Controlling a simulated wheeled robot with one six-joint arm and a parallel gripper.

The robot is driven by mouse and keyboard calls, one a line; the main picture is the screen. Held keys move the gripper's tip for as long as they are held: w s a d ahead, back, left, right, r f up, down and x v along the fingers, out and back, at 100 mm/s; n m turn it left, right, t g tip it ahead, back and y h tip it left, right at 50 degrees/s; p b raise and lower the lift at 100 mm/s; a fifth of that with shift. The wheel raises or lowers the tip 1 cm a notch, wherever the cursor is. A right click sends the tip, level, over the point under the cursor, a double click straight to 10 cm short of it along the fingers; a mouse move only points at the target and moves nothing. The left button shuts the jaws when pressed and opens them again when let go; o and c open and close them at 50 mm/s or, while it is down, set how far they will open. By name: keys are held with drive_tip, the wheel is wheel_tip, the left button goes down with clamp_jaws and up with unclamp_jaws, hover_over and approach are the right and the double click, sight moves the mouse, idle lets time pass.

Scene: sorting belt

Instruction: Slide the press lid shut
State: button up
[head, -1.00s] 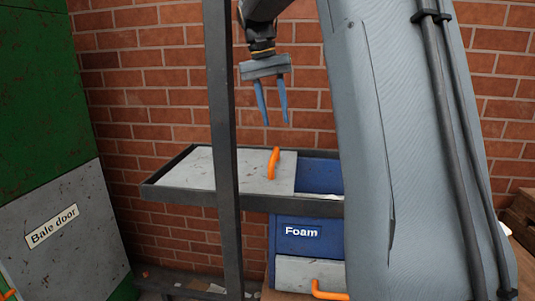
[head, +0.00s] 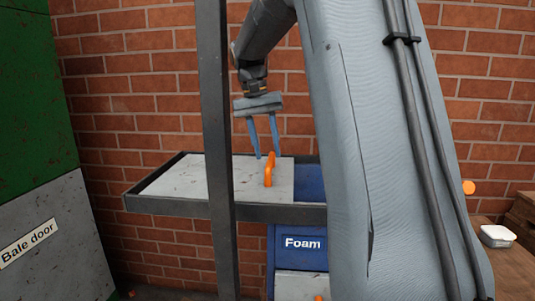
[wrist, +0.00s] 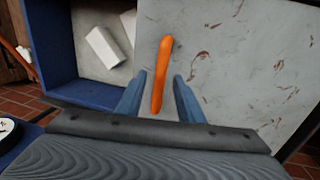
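The press lid (head: 180,178) is a scuffed grey panel lying flat in a dark frame, with an upright orange handle (head: 269,170) near its right edge. In the head view it lies left of the blue bin's opening, part of which shows uncovered (head: 309,183). My gripper (head: 266,155) points down at the handle and is open. In the wrist view its blue fingers (wrist: 161,80) stand on either side of the orange handle (wrist: 160,85), with gaps visible. I cannot tell how far down the handle they reach. The lid's grey surface (wrist: 235,60) fills the right of that view.
The bin carries a "Foam" label (head: 303,243). White blocks (wrist: 108,46) lie inside it. A dark upright post (head: 215,120) stands in front of the lid. The green and grey bale door unit (head: 45,230) is at left. A white container (head: 497,236) sits at right.

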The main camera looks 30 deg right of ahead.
drive_tip(key=shift+s+d+f, duration=0.1)
drive_tip(key=shift+f, duration=1.1)
clamp_jaws()
